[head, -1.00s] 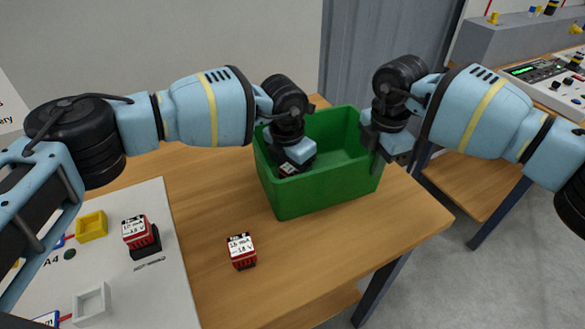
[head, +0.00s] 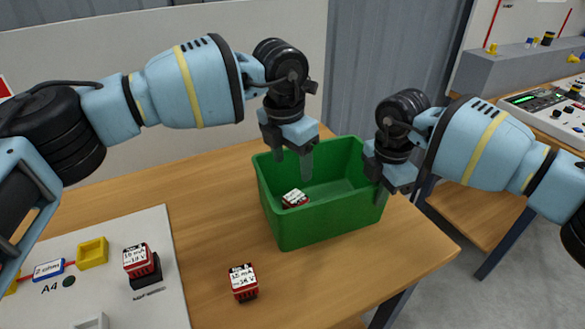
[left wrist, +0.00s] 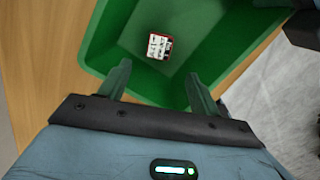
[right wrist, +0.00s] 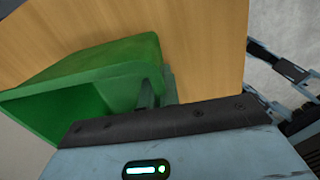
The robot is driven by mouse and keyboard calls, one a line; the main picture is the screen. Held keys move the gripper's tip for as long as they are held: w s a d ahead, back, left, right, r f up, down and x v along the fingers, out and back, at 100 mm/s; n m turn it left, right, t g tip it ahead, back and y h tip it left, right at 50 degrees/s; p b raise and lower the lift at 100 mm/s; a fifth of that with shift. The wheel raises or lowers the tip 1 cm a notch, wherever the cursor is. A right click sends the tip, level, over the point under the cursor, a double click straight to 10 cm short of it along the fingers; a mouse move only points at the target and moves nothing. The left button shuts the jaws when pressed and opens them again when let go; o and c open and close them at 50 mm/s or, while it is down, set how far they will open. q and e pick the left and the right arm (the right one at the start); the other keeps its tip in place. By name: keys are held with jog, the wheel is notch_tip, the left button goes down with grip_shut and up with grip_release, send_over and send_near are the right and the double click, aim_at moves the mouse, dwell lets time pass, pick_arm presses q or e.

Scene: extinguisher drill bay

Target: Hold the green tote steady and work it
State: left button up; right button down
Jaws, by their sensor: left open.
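The green tote (head: 325,222) stands upright on the wooden table near its right end. A red block with a white labelled top (head: 294,198) lies inside it; the left wrist view shows this block (left wrist: 159,46) on the tote floor. My left gripper (head: 292,167) is open and empty above the tote's near left part, fingers pointing down, apart from the block. My right gripper (head: 379,190) is at the tote's right wall. In the right wrist view its fingers (right wrist: 159,92) are close together with the tote's rim between them.
A similar red block (head: 243,282) stands on the table in front of the tote. Another (head: 137,260) sits on a dark base on the pale board (head: 190,300) at left, near a yellow tray (head: 93,252). A control bench (head: 520,72) is at back right.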

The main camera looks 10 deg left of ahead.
jog(key=c, duration=1.6)
grip_release()
jog(key=shift+o, duration=0.2)
jog(key=shift+r, duration=0.1)
notch_tip(320, 180, up, 12)
jog(key=shift+s, duration=0.15)
jog(key=shift+d, duration=0.1)
